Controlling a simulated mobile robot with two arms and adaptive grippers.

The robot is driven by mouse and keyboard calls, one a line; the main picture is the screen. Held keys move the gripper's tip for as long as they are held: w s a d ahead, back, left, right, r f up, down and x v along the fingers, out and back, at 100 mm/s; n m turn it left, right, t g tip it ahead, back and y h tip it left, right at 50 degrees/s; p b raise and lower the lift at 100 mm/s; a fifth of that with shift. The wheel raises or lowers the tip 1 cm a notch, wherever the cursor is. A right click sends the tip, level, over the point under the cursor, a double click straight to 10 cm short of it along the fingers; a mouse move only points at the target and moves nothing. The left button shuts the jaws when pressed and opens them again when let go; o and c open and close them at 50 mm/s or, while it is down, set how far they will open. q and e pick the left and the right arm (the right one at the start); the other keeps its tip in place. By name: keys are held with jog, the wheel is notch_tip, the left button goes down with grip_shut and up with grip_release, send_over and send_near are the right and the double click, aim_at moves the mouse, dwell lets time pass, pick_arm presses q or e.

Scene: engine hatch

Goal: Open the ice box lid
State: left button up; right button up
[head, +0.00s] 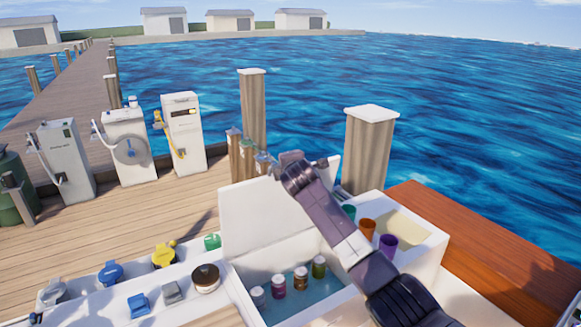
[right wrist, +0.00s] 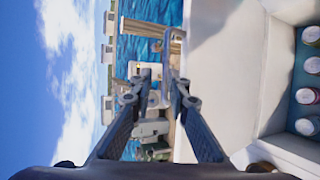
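The ice box lid (head: 262,212) is a white panel standing raised at the back of the ice box (head: 240,297), which is open. Several capped jars (head: 300,279) stand inside in bluish ice or water. My right arm crosses in front of the lid, and the right gripper (head: 262,160) is at its top edge. In the right wrist view the two fingers of this gripper (right wrist: 153,85) are spread with nothing held between them. The lid (right wrist: 225,75) fills the area just right of them; whether a finger touches it I cannot tell. My left gripper is not in view.
Coloured cups (head: 367,229) stand in a white compartment right of the ice box. Blue, yellow and grey fittings (head: 138,304) sit on the ledge at left. Wooden posts (head: 368,150) and dock pumps (head: 184,131) stand behind. A brown wooden deck (head: 480,250) lies at right.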

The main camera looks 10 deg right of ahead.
jog(key=v, duration=0.6)
jog(key=shift+s, duration=0.3)
